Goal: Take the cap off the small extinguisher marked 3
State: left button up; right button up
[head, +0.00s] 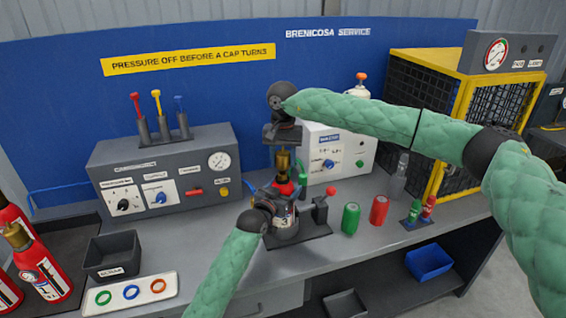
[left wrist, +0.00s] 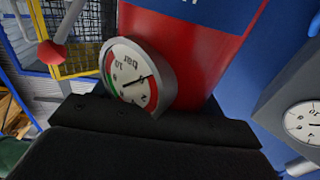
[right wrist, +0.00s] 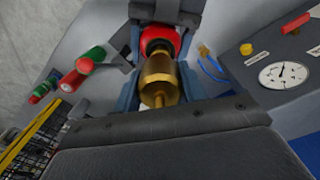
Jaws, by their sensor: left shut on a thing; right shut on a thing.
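The small extinguisher marked 3 (head: 283,212) stands upright in a dark clamp stand (head: 300,234) on the bench; its red body (left wrist: 205,45) fills the left wrist view. Its round gauge (left wrist: 138,78) appears upside down there. My left gripper (head: 270,214) is shut on the body, low down. A brass cap (head: 283,163) sits at the extinguisher's top, in line with it. My right gripper (head: 283,148) comes from above and is shut on the cap, which shows between the fingers in the right wrist view (right wrist: 159,80). I cannot tell whether the cap is still threaded on.
A grey control panel (head: 160,175) with levers stands left. A dark bin (head: 111,258) and a tray of coloured rings (head: 130,293) lie front left. Green (head: 351,218) and red (head: 379,210) cylinders stand right of the stand. A yellow cage (head: 450,110) is at the back right.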

jog(key=shift+r, duration=1.3)
pick_arm(q)
jog(key=o, duration=1.9)
jog(key=shift+o, duration=0.2)
jog(key=shift+s+a+f, duration=0.1)
jog(key=shift+s+a, duration=0.1)
jog(key=shift+s, duration=0.1)
pick_arm(e)
jog(key=shift+f, duration=0.25)
notch_tip(320, 180, down, 3)
jog(key=b, duration=0.4)
jog(key=shift+f, duration=0.2)
pick_arm(q)
jog(key=v, duration=1.1)
pick_arm(e)
jog(key=shift+f, duration=0.15)
